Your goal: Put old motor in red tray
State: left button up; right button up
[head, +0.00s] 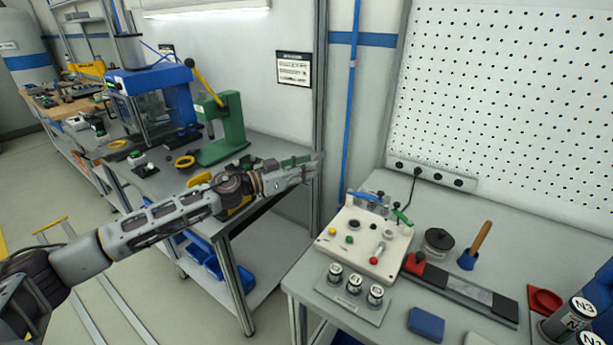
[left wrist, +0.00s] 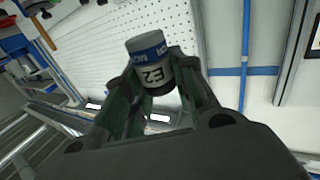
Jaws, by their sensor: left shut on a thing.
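My left gripper (head: 300,165) is stretched out to the right in the head view, in the air left of the near bench. The head view does not clearly show the held motor. The red tray (head: 545,300) lies on the near bench at the right, well apart from the gripper.
A green press (head: 220,130) stands on the far bench. A pegboard (head: 510,90) backs the near bench.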

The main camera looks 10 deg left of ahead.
pick_arm(q)
jog(key=shift+w+a+r+t, duration=0.25)
jog(key=shift+r+t, duration=0.05)
jog(key=shift+r, duration=0.3)
jog(key=shift+w+a+r+n+t+y, duration=0.15)
jog(key=shift+w+r+n+t+y, duration=0.2)
jog(key=shift+y, duration=0.25)
jog(key=r+n+t+y, duration=0.1)
jog(key=a+r+n+t+y, duration=0.1)
jog(key=y, duration=0.1)
jog(key=r+n+t+y, duration=0.1)
jog(key=shift+w+a+r+n, duration=0.3)
jog(key=shift+a+r+n, duration=0.05)
pick_arm(e)
jog(key=shift+s+a, duration=0.25)
jog(key=shift+s, duration=0.1)
pick_arm(q)
jog(key=shift+y, duration=0.3)
pick_arm(e)
jog(key=shift+d, duration=0.1)
